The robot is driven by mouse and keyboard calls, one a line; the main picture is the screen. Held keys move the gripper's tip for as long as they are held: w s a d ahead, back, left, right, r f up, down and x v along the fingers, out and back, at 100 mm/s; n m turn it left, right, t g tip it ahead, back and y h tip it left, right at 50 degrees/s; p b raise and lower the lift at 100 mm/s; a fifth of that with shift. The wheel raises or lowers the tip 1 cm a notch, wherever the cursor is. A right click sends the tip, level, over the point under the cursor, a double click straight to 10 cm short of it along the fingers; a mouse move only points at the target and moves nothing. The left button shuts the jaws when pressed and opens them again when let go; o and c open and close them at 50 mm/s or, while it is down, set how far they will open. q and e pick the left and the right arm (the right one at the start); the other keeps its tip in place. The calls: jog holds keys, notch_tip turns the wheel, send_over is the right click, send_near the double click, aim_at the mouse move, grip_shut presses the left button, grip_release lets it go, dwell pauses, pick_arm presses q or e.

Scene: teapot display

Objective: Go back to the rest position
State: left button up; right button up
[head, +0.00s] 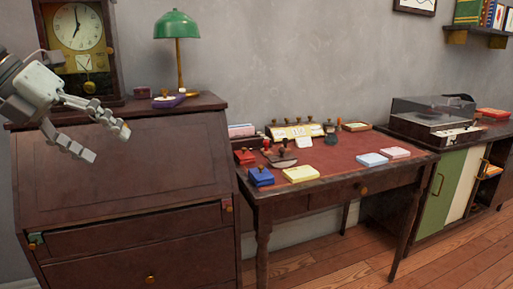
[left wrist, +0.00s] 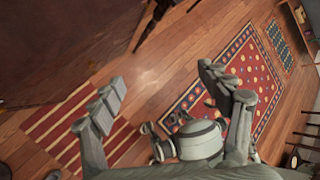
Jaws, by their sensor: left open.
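My left gripper (head: 108,143) comes in from the left in the head view. Its two fingers are apart with nothing between them. It hangs in the air in front of the dark wooden bureau (head: 125,170). In the left wrist view its spread fingers (left wrist: 160,95) show over the wooden floor, also empty. My right gripper is not in the head view. No teapot shows in either view.
A clock (head: 77,45) and a green lamp (head: 177,30) stand on the bureau. The desk (head: 335,160) holds stamps, pads and a calendar. A record player (head: 433,112) sits on a cabinet at right. Rugs (left wrist: 240,75) lie on the floor.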

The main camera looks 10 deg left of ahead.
pick_arm(q)
jog(key=w+f+n+t+h, duration=0.5)
jog(key=w+n+t, duration=0.3)
jog(key=a+f+n+t+y, duration=0.2)
jog(key=a+f+n+y, duration=0.35)
jog(key=f+n, duration=0.4)
jog(key=a+f+n+t+y, duration=0.1)
jog(key=a+f+n+y, duration=0.3)
jog(key=f+n+y, duration=0.55)
jog(key=s+d+f+n+g, duration=0.1)
jog(key=s+f+n+g, duration=0.3)
jog(key=f, duration=0.6)
jog(key=s+d+f+m+g, duration=0.1)
jog(key=s+f+g, duration=0.1)
jog(key=s+f, duration=0.5)
jog(key=s+d+f+n+g+h, duration=0.3)
jog(key=s+d+f+g, duration=0.4)
jog(key=s+d+f, duration=0.6)
notch_tip(320, 180, down, 4)
jog(key=shift+s+r, duration=0.15)
jog(key=shift+s, duration=0.8)
jog(key=shift+d, duration=0.1)
